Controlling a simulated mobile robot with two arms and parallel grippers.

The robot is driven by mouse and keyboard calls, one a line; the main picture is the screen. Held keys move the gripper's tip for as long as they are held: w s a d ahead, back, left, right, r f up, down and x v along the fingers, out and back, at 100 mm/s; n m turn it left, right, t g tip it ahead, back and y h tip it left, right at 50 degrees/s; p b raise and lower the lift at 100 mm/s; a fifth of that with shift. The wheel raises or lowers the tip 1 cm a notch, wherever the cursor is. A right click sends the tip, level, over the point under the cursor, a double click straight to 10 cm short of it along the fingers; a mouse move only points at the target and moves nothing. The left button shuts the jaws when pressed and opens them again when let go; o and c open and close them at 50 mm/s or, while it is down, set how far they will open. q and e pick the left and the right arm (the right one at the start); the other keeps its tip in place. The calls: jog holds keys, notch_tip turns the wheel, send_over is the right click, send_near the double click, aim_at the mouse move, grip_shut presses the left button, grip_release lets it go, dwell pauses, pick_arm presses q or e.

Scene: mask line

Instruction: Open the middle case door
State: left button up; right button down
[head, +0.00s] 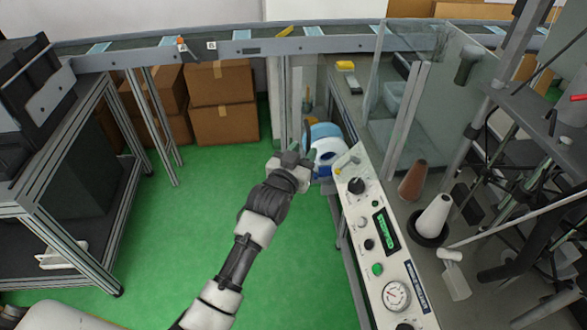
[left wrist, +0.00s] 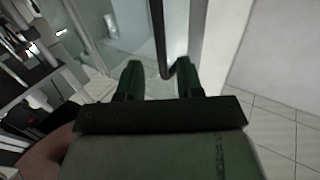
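A clear-walled case (head: 405,105) with metal posts stands on the machine at the upper middle right. A second clear panel (head: 312,80) shows left of it, beyond my left gripper; I cannot tell which panel is the middle door. In the left wrist view, a dark bar handle (left wrist: 157,30) runs down beside a pale metal post and bends at its lower end. My left gripper (head: 309,153) is reached out at the panel's lower end. Its green fingers (left wrist: 157,78) are apart, with the handle's lower end between them, closer to the right finger. Contact is unclear. My right gripper is out of view.
A control panel (head: 378,245) with knobs and a gauge lies right of my left arm. A blue-and-white round object (head: 326,145) is just beyond the gripper. Cardboard boxes (head: 222,105) stand under the conveyor (head: 130,57). The green floor (head: 270,285) is clear.

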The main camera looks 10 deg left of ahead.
pick_arm(q)
jog(key=s+a+b, duration=0.1)
jog(key=s, duration=0.5)
jog(key=shift+s, duration=0.35)
jog(key=shift+a, duration=0.1)
